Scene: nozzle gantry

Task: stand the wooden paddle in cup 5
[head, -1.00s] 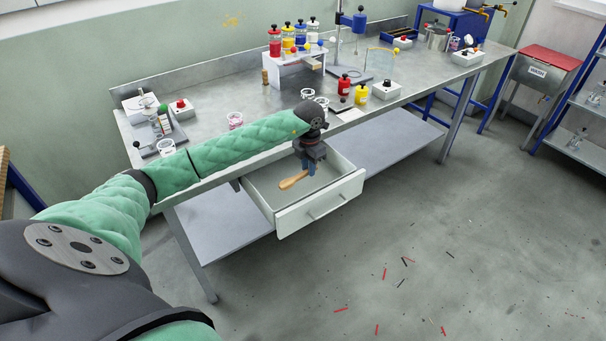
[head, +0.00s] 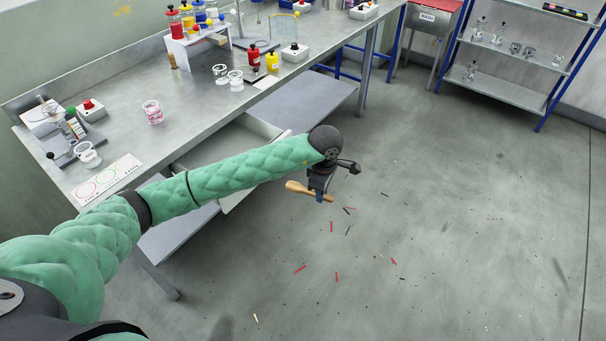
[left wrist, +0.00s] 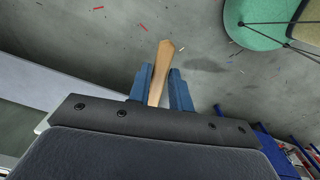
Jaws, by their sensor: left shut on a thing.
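My left gripper (head: 320,196) is shut on the wooden paddle (head: 299,188) and holds it out in front of the bench, above the floor and to the right of the open drawer. In the left wrist view the light-brown paddle (left wrist: 161,66) sticks out from between the blue fingers. Several clear cups stand on the bench: one with pink marks (head: 153,113), a pair (head: 235,80) by the bottles, and one (head: 88,155) at the near left. I cannot read numbers on them, so I cannot tell which is cup 5. My right gripper is not in view.
The drawer (head: 215,143) stands open under the bench (head: 185,95), partly hidden by my left arm. A white rack with bottles (head: 200,47), a red bottle (head: 253,55) and a yellow bottle (head: 271,61) stand on the bench. The floor to the right is mostly free, with small scattered sticks.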

